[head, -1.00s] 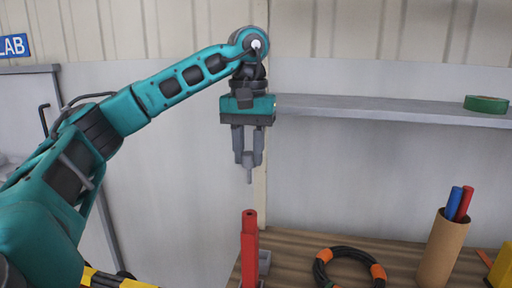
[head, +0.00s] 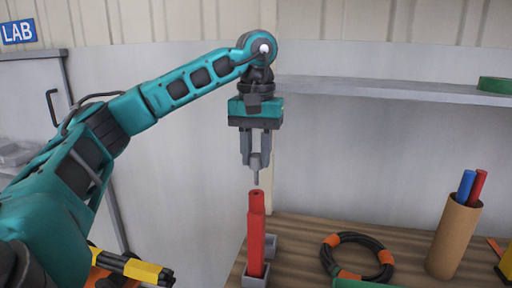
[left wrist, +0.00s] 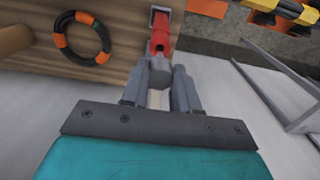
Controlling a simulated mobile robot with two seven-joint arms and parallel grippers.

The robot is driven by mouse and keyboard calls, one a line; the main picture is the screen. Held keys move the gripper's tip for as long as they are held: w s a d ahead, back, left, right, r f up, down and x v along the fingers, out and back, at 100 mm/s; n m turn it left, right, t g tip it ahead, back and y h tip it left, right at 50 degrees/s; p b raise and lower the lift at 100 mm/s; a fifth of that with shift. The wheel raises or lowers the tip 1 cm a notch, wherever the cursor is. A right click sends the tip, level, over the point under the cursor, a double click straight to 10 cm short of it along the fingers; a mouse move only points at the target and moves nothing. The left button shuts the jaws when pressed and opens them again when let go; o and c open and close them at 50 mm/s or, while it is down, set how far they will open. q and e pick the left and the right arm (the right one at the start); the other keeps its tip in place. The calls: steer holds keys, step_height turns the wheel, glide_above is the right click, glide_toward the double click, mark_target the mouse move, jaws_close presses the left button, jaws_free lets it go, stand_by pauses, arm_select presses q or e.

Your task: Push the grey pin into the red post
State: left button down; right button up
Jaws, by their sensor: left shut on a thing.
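The red post (head: 256,240) stands upright on the wooden table, with a dark hole in its top. The grey pin (head: 255,172) is held pointing down by my left gripper (head: 255,158), which is shut on it. The pin's tip is a little above the post's top and roughly in line with it, with a small gap between. In the left wrist view the grey pin (left wrist: 160,72) sits between the fingertips, with the red post (left wrist: 161,36) just beyond it, partly covered. My right gripper is not in view.
A black and orange hose ring (head: 357,257) lies on the table (head: 305,240) to the right of the post. A cardboard tube (head: 453,238) holds a blue and a red stick. A grey shelf (head: 390,90) runs along the wall behind.

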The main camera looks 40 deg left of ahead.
mark_target(256, 168)
arm_select(q)
steer(key=shift+f, duration=0.35)
steer(key=shift+p, duration=0.6)
stand_by(1.5)
steer(key=shift+f+b, duration=1.65)
steer(key=shift+f, duration=0.9)
steer(key=c, duration=0.8)
jaws_free()
steer(key=shift+r, duration=0.1)
